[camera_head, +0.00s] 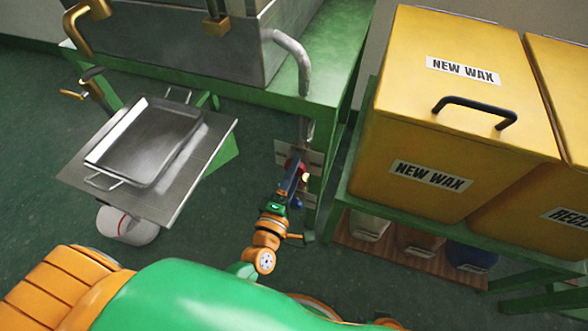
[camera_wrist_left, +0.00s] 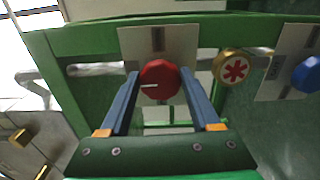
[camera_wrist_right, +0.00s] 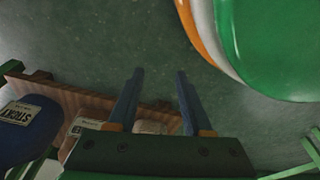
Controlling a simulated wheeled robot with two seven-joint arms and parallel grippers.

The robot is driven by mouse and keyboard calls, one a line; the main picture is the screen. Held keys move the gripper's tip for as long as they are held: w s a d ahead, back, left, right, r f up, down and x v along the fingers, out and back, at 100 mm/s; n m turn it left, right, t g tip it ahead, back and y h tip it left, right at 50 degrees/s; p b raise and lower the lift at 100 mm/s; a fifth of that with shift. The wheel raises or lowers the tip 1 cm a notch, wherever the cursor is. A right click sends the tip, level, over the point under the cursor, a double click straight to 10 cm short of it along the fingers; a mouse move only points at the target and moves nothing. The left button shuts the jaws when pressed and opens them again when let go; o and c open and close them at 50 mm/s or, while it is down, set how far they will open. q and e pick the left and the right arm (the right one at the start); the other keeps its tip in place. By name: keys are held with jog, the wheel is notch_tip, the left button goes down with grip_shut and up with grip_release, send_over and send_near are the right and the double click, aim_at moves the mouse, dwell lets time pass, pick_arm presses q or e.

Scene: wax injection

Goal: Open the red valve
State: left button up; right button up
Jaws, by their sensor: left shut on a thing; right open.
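The red valve (camera_wrist_left: 159,80) is a round faceted knob on a pale plate on a green frame. A short white mark on its face points left in the left wrist view. The blue fingers of my left gripper (camera_head: 293,178) reach the valve and stand on either side of it, shut on it. In the head view the fingers and arm hide most of the valve (camera_head: 290,163). My right gripper (camera_wrist_right: 160,72) is open and empty above the floor in the right wrist view.
A metal tray (camera_head: 150,140) is at the left.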

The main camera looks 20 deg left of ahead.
pick_arm(q)
jog(key=shift+a+f+m+p, duration=0.1)
jog(key=shift+m+p, duration=0.55)
jog(key=shift+m, duration=2.4)
jog(key=shift+a+f+m+p, duration=0.1)
jog(key=shift+m+p, duration=0.5)
jog(key=shift+m, duration=2.5)
jog(key=shift+a+f+m+p, duration=0.1)
jog(key=shift+m+p, duration=0.55)
jog(key=shift+m, duration=2.4)
pick_arm(e)
jog(key=shift+h, duration=0.3)
jog(key=shift+s+d+r, duration=0.15)
jog(key=shift+s+d, duration=1.4)
jog(key=shift+d, duration=0.1)
jog(key=shift+s+a, duration=0.1)
jog(key=shift+a, duration=0.25)
pick_arm(q)
jog(key=o, duration=1.4)
pick_arm(e)
jog(key=shift+d, duration=0.2)
jog(key=shift+d, duration=0.1)
